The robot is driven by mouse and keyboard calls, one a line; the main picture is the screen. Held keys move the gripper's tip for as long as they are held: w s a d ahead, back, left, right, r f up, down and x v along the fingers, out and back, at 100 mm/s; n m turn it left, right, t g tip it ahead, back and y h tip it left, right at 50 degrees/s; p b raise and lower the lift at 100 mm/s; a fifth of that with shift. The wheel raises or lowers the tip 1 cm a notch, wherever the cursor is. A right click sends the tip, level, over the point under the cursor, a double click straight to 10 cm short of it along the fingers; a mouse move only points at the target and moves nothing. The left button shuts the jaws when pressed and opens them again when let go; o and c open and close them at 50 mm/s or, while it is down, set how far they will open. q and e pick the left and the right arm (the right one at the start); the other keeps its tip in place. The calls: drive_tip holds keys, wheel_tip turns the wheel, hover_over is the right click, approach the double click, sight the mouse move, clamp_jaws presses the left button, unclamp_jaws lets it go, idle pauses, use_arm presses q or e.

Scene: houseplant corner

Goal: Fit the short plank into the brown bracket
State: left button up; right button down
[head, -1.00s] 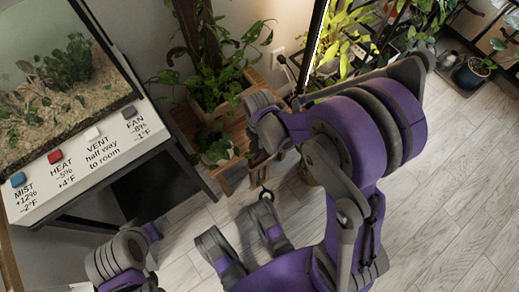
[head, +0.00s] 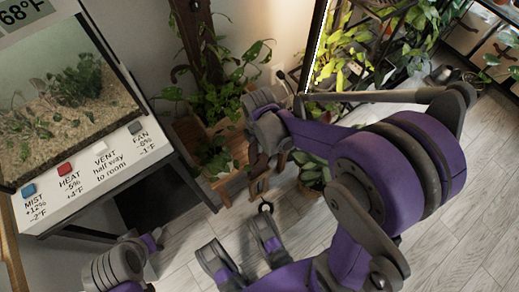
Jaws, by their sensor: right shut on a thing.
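I cannot pick out the brown bracket for sure among the wooden parts there.
A wooden plant stand (head: 221,184) with leafy pots stands behind the gripper. A terrarium (head: 62,95) with a labelled button panel (head: 92,173) is at the left. A plant shelf stands at the upper right. The plank floor (head: 470,215) is clear at the right.

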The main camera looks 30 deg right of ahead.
sight(258, 155)
wheel_tip(258, 155, up, 10)
drive_tip(key=p, duration=0.2)
drive_tip(key=shift+r+p, duration=0.15)
drive_tip(key=shift+p, duration=0.25)
use_arm(q)
wheel_tip(258, 155, up, 4)
drive_tip(key=shift+s, duration=0.15)
use_arm(e)
drive_tip(key=shift+f+b, duration=2.9)
drive_tip(key=shift+f, duration=6.05)
use_arm(q)
wheel_tip(258, 155, down, 7)
drive_tip(key=shift+w, duration=0.35)
use_arm(e)
drive_tip(key=shift+r, duration=0.1)
